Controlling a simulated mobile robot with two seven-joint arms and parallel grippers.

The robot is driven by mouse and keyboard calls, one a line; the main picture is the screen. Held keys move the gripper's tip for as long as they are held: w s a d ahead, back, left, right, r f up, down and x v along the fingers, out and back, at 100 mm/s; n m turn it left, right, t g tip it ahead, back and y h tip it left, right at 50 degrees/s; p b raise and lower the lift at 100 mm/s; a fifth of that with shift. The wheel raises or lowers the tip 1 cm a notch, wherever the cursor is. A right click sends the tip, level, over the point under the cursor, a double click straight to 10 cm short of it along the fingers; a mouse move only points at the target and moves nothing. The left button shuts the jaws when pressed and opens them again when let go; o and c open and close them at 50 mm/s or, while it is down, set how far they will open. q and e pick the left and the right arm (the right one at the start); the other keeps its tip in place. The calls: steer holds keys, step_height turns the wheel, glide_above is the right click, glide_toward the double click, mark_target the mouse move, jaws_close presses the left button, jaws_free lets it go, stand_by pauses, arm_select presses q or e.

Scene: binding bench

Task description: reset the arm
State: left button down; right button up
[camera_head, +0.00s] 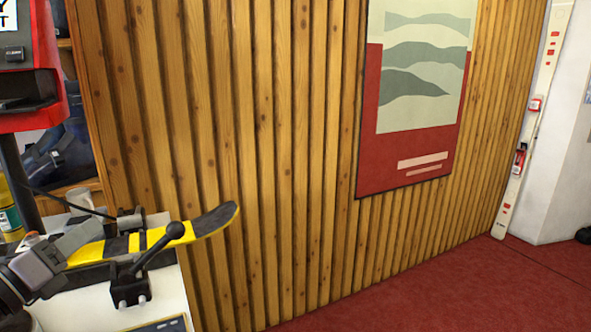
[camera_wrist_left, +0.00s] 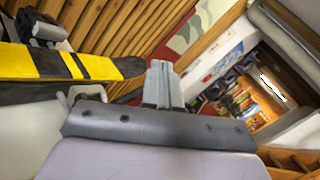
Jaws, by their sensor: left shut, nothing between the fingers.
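My left gripper (camera_head: 88,234) comes in from the lower left in the head view, beside a yellow and black ski (camera_head: 208,222). In the left wrist view its fingers (camera_wrist_left: 158,82) are closed together with nothing between them. The ski also shows in the left wrist view (camera_wrist_left: 95,67), left of the fingers and apart from them. My right gripper is in neither view.
The ski lies across a white bench (camera_head: 172,303), at a black clamp with a ball-topped lever (camera_head: 158,248). A red and black device (camera_head: 28,100) stands at left. A slatted wood wall (camera_head: 270,150) rises behind. Red floor (camera_head: 430,290) is clear at right.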

arm_select(q)
steer(key=s+f+n+g+y, duration=0.1)
steer(key=s+f+n+y, duration=0.1)
steer(key=f+n, duration=0.4)
steer(key=s+f+n+g+y, duration=0.2)
steer(key=s+f+n+y, duration=0.1)
steer(key=f+n, duration=0.3)
steer(key=s+f+n+g+y, duration=0.2)
steer(key=f+n+y, duration=0.3)
steer(key=n, duration=0.4)
steer(key=shift+s+a+f+n, duration=0.2)
steer(key=shift+s+f, duration=0.15)
steer(key=shift+f, duration=0.1)
steer(key=shift+s+a+f+n, duration=0.2)
steer(key=shift+s+f, duration=0.1)
steer(key=shift+f, duration=0.15)
steer(key=s+d+f+n+g+h, duration=0.4)
steer(key=s+d+f+n+g, duration=0.6)
steer(key=s+d, duration=0.6)
steer(key=w+d+f+m+t+h+p, duration=0.1)
steer(key=w+f+t+h+p, duration=0.1)
steer(key=w+f+t+p, duration=0.2)
steer(key=shift+w+d+f+t+p, duration=0.25)
steer(key=shift+w+t+p, duration=0.35)
steer(key=shift+t+p, duration=0.7)
steer(key=shift+r, duration=0.1)
